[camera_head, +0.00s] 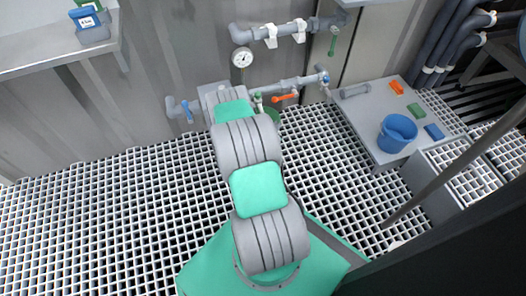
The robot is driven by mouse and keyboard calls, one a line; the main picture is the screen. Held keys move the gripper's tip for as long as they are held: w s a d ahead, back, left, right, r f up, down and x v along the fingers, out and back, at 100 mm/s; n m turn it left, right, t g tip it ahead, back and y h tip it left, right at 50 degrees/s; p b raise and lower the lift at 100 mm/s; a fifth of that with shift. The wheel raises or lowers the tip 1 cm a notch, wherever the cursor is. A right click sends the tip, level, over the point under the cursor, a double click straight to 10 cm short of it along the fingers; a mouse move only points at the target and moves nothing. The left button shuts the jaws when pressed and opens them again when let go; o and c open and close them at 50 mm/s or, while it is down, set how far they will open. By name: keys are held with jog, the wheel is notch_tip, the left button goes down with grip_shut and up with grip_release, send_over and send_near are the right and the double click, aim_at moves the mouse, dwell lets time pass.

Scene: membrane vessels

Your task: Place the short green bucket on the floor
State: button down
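A green rounded piece (271,114) shows just right of the far end of my arm, near the wall pipes. It looks like part of the short green bucket, but most of it is hidden behind my arm. I cannot tell whether it is held or what it rests on. My arm reaches away from me towards the wall, and its links hide my gripper, so I cannot see its fingers. The floor (95,215) is a light grating with dark square holes.
A blue bucket (397,133) stands on a grey platform (372,118) at the right, with small orange, green and blue blocks. Pipes with a gauge (242,58) and valves line the wall behind my arm. A shelf (60,50) is at upper left. Grating left of my arm is clear.

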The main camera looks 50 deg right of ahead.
notch_tip(320, 180, down, 10)
jog(key=b, duration=0.4)
jog(key=shift+r+b, duration=0.2)
jog(key=shift+b, duration=0.1)
jog(key=c, duration=1.6)
grip_release()
jog(key=shift+f, duration=0.15)
jog(key=p+v, duration=0.5)
jog(key=v, duration=0.7)
jog(key=w+a+r+m+g+y, duration=0.1)
jog(key=w+a+r+m+y, duration=0.1)
jog(key=w+a+r+m, duration=0.3)
jog(key=w+a+r+m+y, duration=0.2)
jog(key=r+m, duration=0.2)
jog(key=r, duration=0.3)
jog(key=w+a+r+m+g+y, duration=0.1)
jog(key=w+a+r+m, duration=0.35)
jog(key=r, duration=0.25)
jog(key=s+a+r+m+y, duration=0.3)
jog(key=a+r, duration=0.3)
jog(key=a, duration=0.1)
jog(key=s+a+r+m+y, duration=0.2)
jog(key=a+r, duration=0.4)
jog(key=a, duration=0.2)
jog(key=s+a+r+m+y, duration=0.1)
jog(key=s+a+r+y, duration=0.2)
jog(key=s+a, duration=0.6)
notch_tip(320, 180, up, 3)
jog(key=shift+s+f, duration=0.1)
jog(key=shift+s, duration=0.15)
